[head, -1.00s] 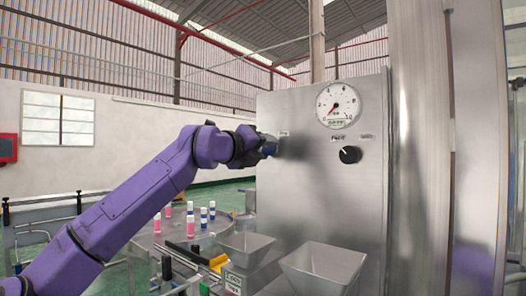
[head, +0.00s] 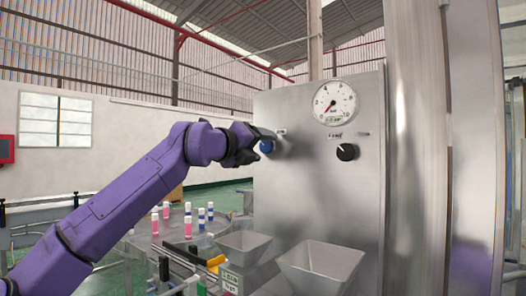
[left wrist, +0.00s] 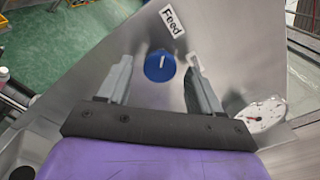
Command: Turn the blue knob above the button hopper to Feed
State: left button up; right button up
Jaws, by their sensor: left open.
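The blue knob (head: 267,147) sits on the steel cabinet front, above the left hopper (head: 243,246). In the left wrist view the knob (left wrist: 160,67) shows a white pointer line, directed up the picture toward the "Feed" label (left wrist: 172,21). My left gripper (head: 262,137) is at the knob. In the left wrist view its fingers (left wrist: 158,75) are open, one on each side of the knob with gaps between. A second label beside the right finger is partly hidden. My right gripper is not in view.
A black knob (head: 347,152) and a round gauge (head: 335,102) are on the same panel, to the right. A second hopper (head: 321,267) stands below. Pink and blue bottles stand on a round table (head: 178,228) at the left.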

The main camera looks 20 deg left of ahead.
pick_arm(q)
jog(key=b+v, duration=0.3)
jog(key=v, duration=0.5)
jog(key=shift+s+b, duration=0.4)
jog(key=shift+a+f, duration=0.1)
jog(key=shift+a, duration=0.1)
